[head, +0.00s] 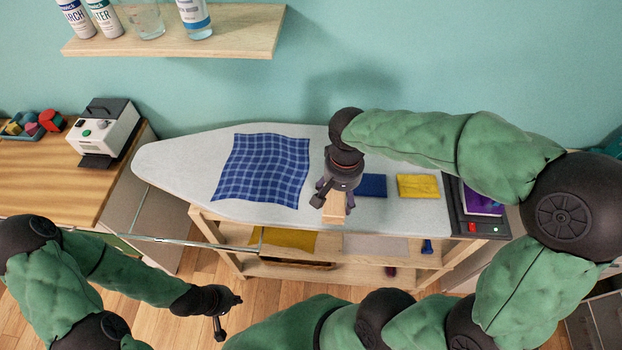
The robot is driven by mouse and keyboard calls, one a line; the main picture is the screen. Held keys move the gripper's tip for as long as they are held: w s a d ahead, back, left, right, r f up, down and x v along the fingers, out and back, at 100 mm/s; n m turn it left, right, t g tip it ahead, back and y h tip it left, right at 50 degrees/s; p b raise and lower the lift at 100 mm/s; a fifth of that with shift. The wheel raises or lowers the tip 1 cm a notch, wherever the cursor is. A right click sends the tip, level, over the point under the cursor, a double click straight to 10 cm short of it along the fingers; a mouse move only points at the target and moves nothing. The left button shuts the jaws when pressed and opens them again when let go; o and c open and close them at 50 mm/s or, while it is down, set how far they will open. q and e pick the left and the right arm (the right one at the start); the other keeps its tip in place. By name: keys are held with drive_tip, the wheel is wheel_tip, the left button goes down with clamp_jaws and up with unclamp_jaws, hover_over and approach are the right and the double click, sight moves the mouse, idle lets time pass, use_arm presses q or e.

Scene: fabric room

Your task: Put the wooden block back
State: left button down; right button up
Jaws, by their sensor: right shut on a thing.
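A pale wooden block (333,214) shows just below my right gripper (334,198), at the near edge of the ironing board (170,158). My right gripper points down and is shut on the block. Its fingers hide part of the block, and I cannot tell whether the block touches the board. My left gripper (226,312) hangs low at the bottom left, over the floor and away from the board. Its fingers are too small and dark to tell whether they are open.
A blue checked cloth (262,170) lies on the board. A folded blue cloth (372,186) and yellow cloth (418,186) lie to the right, beside a dark device (470,225). Wooden shelves (285,272) stand below. A white machine (103,131) sits on the left table.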

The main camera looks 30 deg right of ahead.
drive_tip(key=w+d+f+b, duration=0.1)
drive_tip(key=w+f, duration=0.2)
drive_tip(key=w, duration=0.1)
drive_tip(key=w+d+f+b, duration=0.1)
drive_tip(key=w+f, duration=0.2)
drive_tip(key=w, duration=0.1)
drive_tip(key=w+d+f+b, duration=0.1)
drive_tip(key=w+f, duration=0.2)
drive_tip(key=w, duration=0.1)
drive_tip(key=shift+d, duration=0.3)
drive_tip(key=shift+w+d+f+b, duration=0.15)
drive_tip(key=shift+f+b, duration=0.15)
drive_tip(key=shift+f, duration=0.6)
drive_tip(key=shift+w+a+f+b, duration=0.1)
drive_tip(key=shift+f+b, duration=0.2)
drive_tip(key=shift+f, duration=0.6)
drive_tip(key=shift+f, duration=0.15)
drive_tip(key=o, duration=1.4)
wheel_tip(320, 180, up, 12)
drive_tip(key=p, duration=0.3)
